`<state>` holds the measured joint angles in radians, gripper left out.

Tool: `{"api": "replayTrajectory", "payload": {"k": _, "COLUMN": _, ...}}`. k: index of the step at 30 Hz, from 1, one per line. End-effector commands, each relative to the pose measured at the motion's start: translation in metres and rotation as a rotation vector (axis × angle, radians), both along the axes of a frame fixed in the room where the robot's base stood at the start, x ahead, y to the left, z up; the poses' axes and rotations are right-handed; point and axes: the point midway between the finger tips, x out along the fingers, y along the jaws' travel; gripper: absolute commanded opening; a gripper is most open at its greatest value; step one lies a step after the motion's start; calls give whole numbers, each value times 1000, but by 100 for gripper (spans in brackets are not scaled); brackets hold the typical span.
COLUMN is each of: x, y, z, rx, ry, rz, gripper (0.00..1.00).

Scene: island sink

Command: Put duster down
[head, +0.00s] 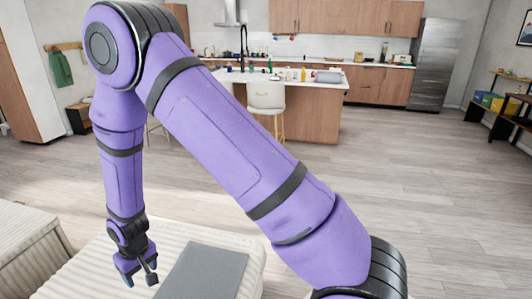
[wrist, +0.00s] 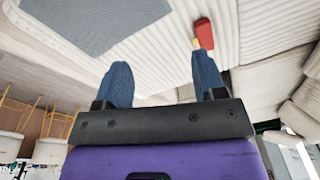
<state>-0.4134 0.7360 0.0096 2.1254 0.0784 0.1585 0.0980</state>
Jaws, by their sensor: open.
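My gripper (head: 140,277) hangs low over a cream ribbed sofa (head: 95,262) in the head view. In the wrist view its two blue fingers (wrist: 162,74) are spread wide with nothing between them. A small red object with a yellow end (wrist: 204,34), possibly the duster, lies on the ribbed sofa surface just beyond the right finger, apart from it. I cannot make out this object in the head view.
A flat grey piece (head: 205,272) lies on the sofa right of my gripper. Another cream seat (head: 28,245) is at left. A kitchen island (head: 315,108) with a white stool (head: 266,97) stands farther back. Open wooden floor (head: 420,200) lies at right.

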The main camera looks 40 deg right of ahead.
Motion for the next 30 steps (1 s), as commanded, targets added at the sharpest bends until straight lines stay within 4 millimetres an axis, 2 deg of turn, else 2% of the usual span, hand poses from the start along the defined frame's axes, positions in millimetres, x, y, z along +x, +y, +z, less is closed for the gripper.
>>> {"api": "replayTrajectory", "payload": {"k": 1, "x": 3, "y": -6, "z": 20, "rx": 5, "ry": -13, "rz": -7, "gripper": 64}}
{"api": "replayTrajectory", "payload": {"k": 3, "x": 5, "y": -13, "z": 43, "rx": 10, "ry": -24, "rz": -15, "gripper": 64}}
{"api": "replayTrajectory", "payload": {"k": 14, "x": -4, "y": -55, "z": 156, "rx": 28, "ry": -82, "rz": -55, "gripper": 64}}
{"api": "replayTrajectory", "payload": {"k": 23, "x": -31, "y": -93, "z": 238, "rx": 36, "ry": -133, "rz": -90, "gripper": 64}}
{"api": "replayTrajectory", "payload": {"k": 30, "x": -65, "y": -124, "z": 293, "rx": 39, "ry": -173, "rz": -118, "gripper": 64}}
